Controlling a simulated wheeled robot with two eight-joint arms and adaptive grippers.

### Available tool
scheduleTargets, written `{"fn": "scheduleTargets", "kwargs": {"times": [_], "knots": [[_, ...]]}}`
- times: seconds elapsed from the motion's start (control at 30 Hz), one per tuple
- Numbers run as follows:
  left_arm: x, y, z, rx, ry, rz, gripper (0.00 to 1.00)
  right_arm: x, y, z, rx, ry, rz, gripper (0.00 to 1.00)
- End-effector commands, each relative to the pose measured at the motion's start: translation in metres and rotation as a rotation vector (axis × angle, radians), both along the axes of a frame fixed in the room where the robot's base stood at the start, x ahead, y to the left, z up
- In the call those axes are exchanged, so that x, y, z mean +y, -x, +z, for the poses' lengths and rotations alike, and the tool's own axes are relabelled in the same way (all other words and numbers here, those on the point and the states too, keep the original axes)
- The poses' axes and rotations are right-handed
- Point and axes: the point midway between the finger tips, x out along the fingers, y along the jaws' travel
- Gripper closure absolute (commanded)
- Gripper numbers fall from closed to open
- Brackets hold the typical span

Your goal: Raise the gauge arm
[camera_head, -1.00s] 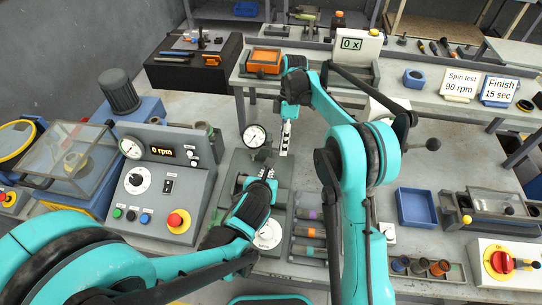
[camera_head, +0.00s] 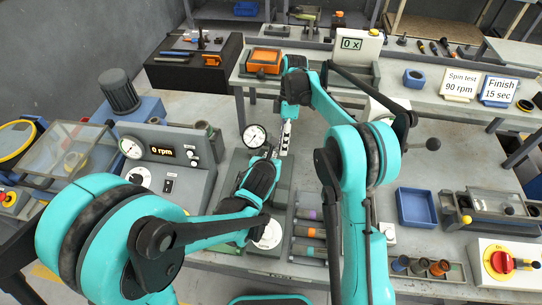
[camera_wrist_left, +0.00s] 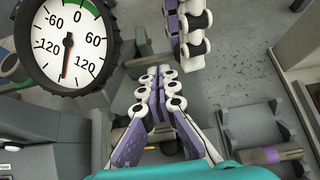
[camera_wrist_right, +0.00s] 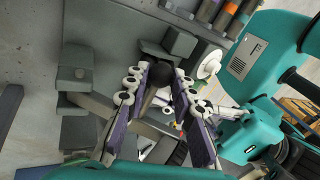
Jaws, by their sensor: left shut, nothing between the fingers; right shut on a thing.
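The dial gauge (camera_head: 255,136) has a white face and black rim and stands upright beside the grippers. It is large in the left wrist view (camera_wrist_left: 68,42), its needle pointing down between the two 120 marks. My left gripper (camera_head: 270,157) is just below and right of the gauge, apart from it. Its fingers (camera_wrist_left: 160,72) are shut and empty. My right gripper (camera_head: 284,150) is right of the gauge. Its fingers (camera_wrist_right: 160,72) are shut on a dark round knob (camera_wrist_right: 161,76). What the knob is joined to is mostly hidden.
A grey control box (camera_head: 170,165) reading 0 rpm stands left of the grippers. A rack of several coloured-band cylinders (camera_head: 309,230) lies to the right, with an empty blue tray (camera_head: 416,208) beyond. A white dial disc (camera_head: 268,235) lies near the front.

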Motion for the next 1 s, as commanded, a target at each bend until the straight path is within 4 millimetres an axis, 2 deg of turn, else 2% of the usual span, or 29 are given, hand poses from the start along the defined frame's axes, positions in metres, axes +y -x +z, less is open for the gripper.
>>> {"fn": "scheduleTargets", "kwargs": {"times": [0.23,0.43,0.47,0.53,0.87,1.0], "knots": [[-0.002,-0.011,0.012,-0.002,0.002,0.0,1.0,0.0,0.0,0.0,0.0,0.0,0.0,1.0],[-0.003,-0.013,0.013,-0.005,0.0,-0.001,1.0,0.0,0.001,0.0,0.004,0.0,0.002,1.0],[-0.003,-0.013,0.013,-0.005,0.0,-0.001,1.0,0.0,0.002,0.0,0.005,0.0,0.002,0.73],[-0.002,-0.013,0.013,-0.005,0.0,0.0,1.0,0.001,0.002,0.0,0.005,0.0,0.003,0.54],[-0.002,-0.011,0.012,-0.001,0.0,0.0,1.0,0.0,0.0,0.002,0.002,0.0,0.0,0.54],[-0.002,-0.011,0.012,-0.001,0.0,0.0,1.0,-0.002,-0.007,0.015,0.001,0.0,0.0,0.54]]}}
